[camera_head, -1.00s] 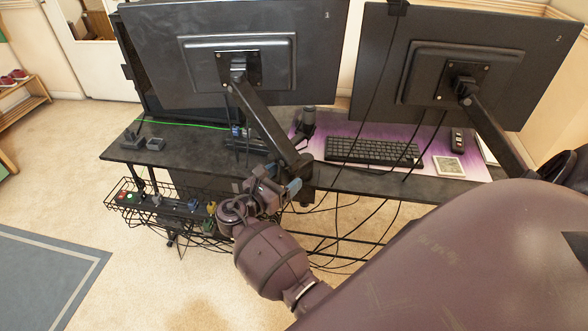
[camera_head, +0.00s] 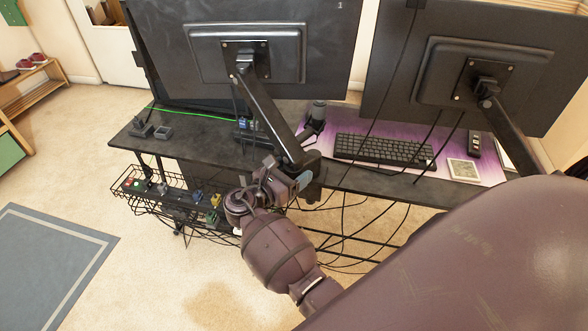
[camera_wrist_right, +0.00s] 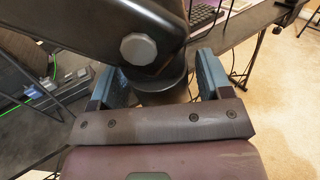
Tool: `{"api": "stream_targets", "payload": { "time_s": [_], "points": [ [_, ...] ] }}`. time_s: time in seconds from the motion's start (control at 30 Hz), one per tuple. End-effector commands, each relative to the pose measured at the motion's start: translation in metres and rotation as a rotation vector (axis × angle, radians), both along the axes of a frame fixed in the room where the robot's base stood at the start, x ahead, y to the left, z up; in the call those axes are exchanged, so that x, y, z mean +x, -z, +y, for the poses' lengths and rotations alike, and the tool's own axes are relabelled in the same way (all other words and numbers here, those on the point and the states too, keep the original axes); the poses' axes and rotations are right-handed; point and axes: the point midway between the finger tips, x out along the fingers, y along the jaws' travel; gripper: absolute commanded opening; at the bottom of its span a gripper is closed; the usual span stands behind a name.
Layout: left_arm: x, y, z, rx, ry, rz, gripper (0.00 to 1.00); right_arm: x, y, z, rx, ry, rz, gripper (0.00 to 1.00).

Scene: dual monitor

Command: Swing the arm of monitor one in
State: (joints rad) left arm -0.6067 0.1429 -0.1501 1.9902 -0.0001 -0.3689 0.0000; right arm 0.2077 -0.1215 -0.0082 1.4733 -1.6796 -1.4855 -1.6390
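Monitor one (camera_head: 320,50), marked 1, stands at upper left in the head view with its back to me. Its black arm (camera_head: 268,112) runs from the back plate down to a joint at the desk's near edge. My right gripper (camera_head: 292,174) is at that lower joint. In the right wrist view the arm (camera_wrist_right: 75,25) crosses the top, with a grey bolt at its end. The blue-grey fingers of my right gripper (camera_wrist_right: 163,75) are spread either side of the black round joint (camera_wrist_right: 160,80), with a gap seen on the right. My left gripper is out of view.
Monitor two (camera_head: 400,50) and its arm (camera_head: 515,135) stand to the right. The desk (camera_head: 195,135) holds a keyboard (camera_head: 385,150) on a purple mat. Cables hang in front of and below the desk. A wire basket (camera_head: 150,190) hangs at left; carpet is clear there.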

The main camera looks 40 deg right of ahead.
Motion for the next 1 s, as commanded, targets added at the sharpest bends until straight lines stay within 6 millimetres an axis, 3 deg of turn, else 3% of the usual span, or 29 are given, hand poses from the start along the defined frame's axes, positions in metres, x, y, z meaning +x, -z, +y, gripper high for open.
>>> {"api": "stream_targets", "payload": {
  "time_s": [0.03, 0.37, 0.67, 0.83, 1.0],
  "points": [
    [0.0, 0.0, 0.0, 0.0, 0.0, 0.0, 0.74, 0.0, 0.0, 0.0, 0.0, 0.0, 0.0, 0.64],
    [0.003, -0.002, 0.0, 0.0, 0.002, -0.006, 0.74, -0.001, 0.001, -0.001, 0.0, 0.004, 0.001, 0.15],
    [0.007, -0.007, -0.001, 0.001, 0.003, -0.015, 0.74, 0.016, 0.0, 0.008, 0.0, 0.002, 0.001, 0.14],
    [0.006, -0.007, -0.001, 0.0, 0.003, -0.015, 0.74, 0.042, -0.001, 0.018, -0.001, -0.006, -0.001, 0.1],
    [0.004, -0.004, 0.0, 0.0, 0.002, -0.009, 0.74, 0.06, -0.001, 0.022, -0.002, -0.007, -0.002, 0.14]
  ]
}}
